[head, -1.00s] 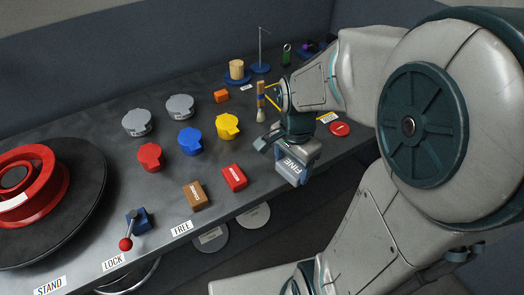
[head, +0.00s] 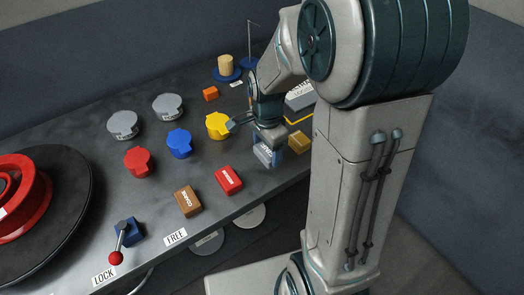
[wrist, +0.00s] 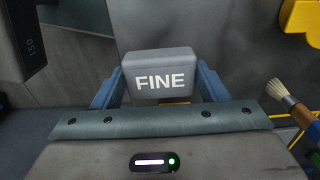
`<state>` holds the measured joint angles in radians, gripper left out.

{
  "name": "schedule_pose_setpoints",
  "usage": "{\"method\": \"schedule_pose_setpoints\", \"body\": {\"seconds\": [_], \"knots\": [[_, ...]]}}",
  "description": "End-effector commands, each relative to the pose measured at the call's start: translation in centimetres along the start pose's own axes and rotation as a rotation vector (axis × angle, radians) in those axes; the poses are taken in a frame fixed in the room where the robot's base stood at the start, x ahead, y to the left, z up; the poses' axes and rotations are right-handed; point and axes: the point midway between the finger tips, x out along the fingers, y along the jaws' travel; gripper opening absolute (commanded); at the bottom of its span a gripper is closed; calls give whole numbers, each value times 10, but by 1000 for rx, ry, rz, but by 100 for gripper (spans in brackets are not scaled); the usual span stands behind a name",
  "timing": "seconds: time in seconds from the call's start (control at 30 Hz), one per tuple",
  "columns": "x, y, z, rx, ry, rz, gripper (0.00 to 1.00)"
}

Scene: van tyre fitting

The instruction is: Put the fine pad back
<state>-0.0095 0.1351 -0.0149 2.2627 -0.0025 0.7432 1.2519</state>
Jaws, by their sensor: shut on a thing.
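The fine pad (head: 264,153) is a grey block marked FINE. My gripper (head: 268,148) is shut on it, with a blue finger on each side. In the wrist view the pad (wrist: 160,75) sits level between the fingers, its label facing the camera. In the head view it is over the bench, right of the red pad (head: 228,179) and the brown pad (head: 187,201). I cannot tell whether it touches the bench top. My wrist hides part of the area behind it.
Yellow (head: 217,125), blue (head: 179,143) and red (head: 138,161) lidded tubs stand left of my gripper. A tan block (head: 299,142) and a grey box (head: 300,100) are close on its right. A brush (wrist: 287,101) shows in the wrist view. The bench (head: 105,180) has bare areas.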

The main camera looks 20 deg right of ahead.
Motion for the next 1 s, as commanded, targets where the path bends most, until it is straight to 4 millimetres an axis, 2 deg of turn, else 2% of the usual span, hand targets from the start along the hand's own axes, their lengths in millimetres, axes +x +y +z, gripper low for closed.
{"method": "schedule_pose_setpoints", "body": {"seconds": [0.2, 0.27, 0.53, 0.97, 1.0], "knots": [[10, -17, -2, 1, 0, 0, 42], [13, -18, -3, 1, 0, 1, 42], [48, -18, -3, 2, -1, 3, 42], [56, -18, -3, 1, 0, 0, 42], [55, -18, -3, 2, 0, -1, 72]]}}
